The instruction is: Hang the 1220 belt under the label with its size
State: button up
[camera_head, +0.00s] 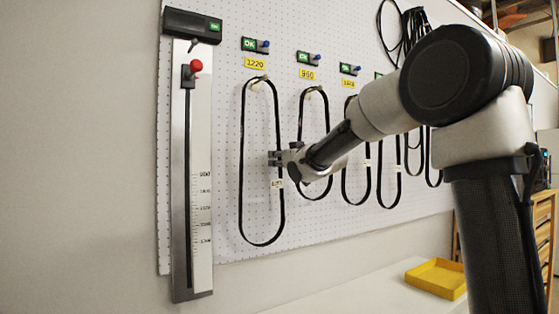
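A black belt (242,160) makes a long upright loop under the yellow 1220 label (255,63). Its top is at the peg (255,86) below that label. It carries a small white tag (277,183) on its right strand; the print is too small to read. My gripper (273,158) reaches in from the right and its fingertips are at the right strand, just above the tag. The fingers are too small to tell whether they are shut on the strand. A green OK sign (249,44) is above the label.
More belts hang to the right, one under the 980 label (307,74), partly behind my arm. A gauge with a red knob (196,66) and a scale stands left on the white pegboard (225,120). A yellow tray (437,278) sits on the white table (360,293).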

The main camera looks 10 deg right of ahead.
jog(key=v, duration=1.2)
jog(key=s+d+f+m+g+h, duration=0.15)
jog(key=d+f+g+h, duration=0.3)
jog(key=f, duration=0.65)
jog(key=s+d+f+m+g+h, duration=0.1)
jog(key=s+d+f+g, duration=0.2)
jog(key=s+f, duration=0.4)
jog(key=s+d+f+g+h, duration=0.1)
jog(key=s+d+f+g, duration=0.3)
jog(key=s, duration=0.5)
jog(key=s+f+m, duration=0.1)
jog(key=s+f, duration=0.1)
jog(key=s, duration=0.7)
jog(key=s+f+g, duration=0.1)
jog(key=s+f, duration=0.1)
jog(key=s, duration=0.7)
jog(key=shift+d+m+y, duration=0.2)
jog(key=shift+m+y, duration=0.15)
jog(key=shift+y, duration=0.1)
jog(key=shift+g, duration=0.25)
